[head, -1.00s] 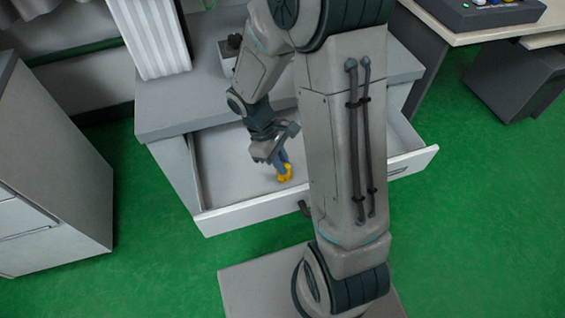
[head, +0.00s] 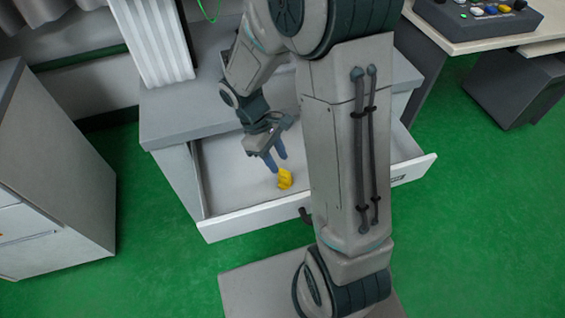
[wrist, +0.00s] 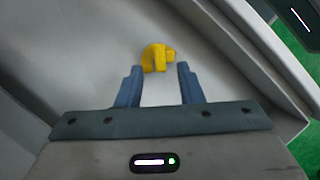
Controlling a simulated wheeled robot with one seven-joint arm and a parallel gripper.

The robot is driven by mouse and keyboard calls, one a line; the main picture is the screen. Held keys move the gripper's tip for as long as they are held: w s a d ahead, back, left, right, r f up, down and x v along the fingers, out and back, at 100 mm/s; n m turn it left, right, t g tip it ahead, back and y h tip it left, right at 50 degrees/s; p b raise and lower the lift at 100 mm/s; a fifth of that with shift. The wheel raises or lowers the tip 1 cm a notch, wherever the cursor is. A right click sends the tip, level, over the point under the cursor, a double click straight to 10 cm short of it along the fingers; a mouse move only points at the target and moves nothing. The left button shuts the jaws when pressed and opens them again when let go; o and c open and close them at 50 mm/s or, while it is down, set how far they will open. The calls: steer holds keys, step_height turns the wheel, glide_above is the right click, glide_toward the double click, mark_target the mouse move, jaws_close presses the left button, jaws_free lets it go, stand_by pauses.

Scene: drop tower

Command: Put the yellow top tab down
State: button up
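The yellow top tab (head: 285,179) lies on the floor of the open drawer (head: 219,180), close to the drawer's front panel. My gripper (head: 274,163) is just above and behind it, with its two blue fingers spread apart and nothing between them. In the wrist view the yellow top tab (wrist: 155,57) sits just beyond the fingertips of my gripper (wrist: 157,70), in front of the gap between them. It looks apart from both fingers.
The drawer's white front panel (head: 250,218) stands up close to the tab. A grey cabinet (head: 55,180) stands at the left. A desk with a button box (head: 480,14) is at the upper right. Bare drawer floor lies left of my gripper.

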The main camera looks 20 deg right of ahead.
steer(key=p+v, duration=0.2)
steer(key=v, duration=0.5)
steer(key=s+d+r+m+t+y, duration=0.3)
steer(key=s+r+m+t, duration=0.1)
steer(key=s+r+m, duration=0.4)
steer(key=s, duration=0.2)
steer(key=shift+s+d+r+m+t, duration=0.15)
steer(key=shift+s+d+m+t, duration=0.15)
steer(key=shift+s+d+m, duration=0.1)
